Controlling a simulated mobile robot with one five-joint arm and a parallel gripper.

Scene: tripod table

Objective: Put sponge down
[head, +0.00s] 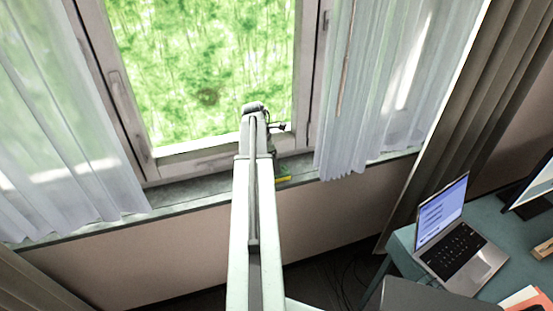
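My arm reaches forward to the window, and my gripper (274,158) is at its far end, mostly hidden behind the arm. A small yellow edge of what looks like the sponge (284,179) shows just right of the arm, right below the gripper, at the window sill (190,196). The rest of the sponge is hidden. I cannot tell whether it rests on the sill or is held just above it, nor whether the fingers are shut on it.
A window (200,75) stands behind the sill, with sheer white curtains (375,90) on both sides. At the right, a teal desk (404,240) carries a laptop (460,250) and a monitor (535,187). The visible sill left of the arm is bare.

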